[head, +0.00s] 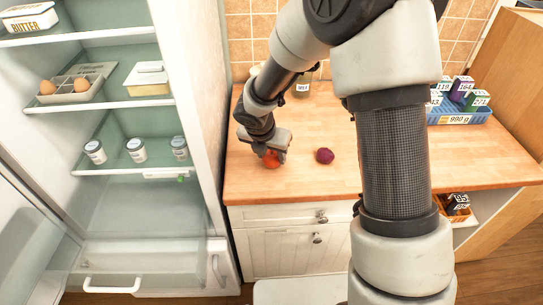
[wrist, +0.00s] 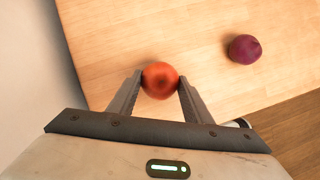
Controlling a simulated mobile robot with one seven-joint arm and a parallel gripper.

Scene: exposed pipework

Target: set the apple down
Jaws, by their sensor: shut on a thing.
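The apple (wrist: 160,80) is round and orange-red. My gripper (wrist: 158,88) is shut on it, with one finger on each side. In the head view the apple (head: 271,158) shows below my gripper (head: 268,146), at the left part of the wooden counter (head: 310,186). It is low over the counter top; I cannot tell whether it touches the wood. My gripper hides the upper part of the apple in the head view.
A purple round fruit or vegetable (head: 325,156) lies on the counter to the right of the apple. An open fridge (head: 190,120) stands at the left. A blue crate (head: 460,112) with boxes is at the right back. The counter's front middle is clear.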

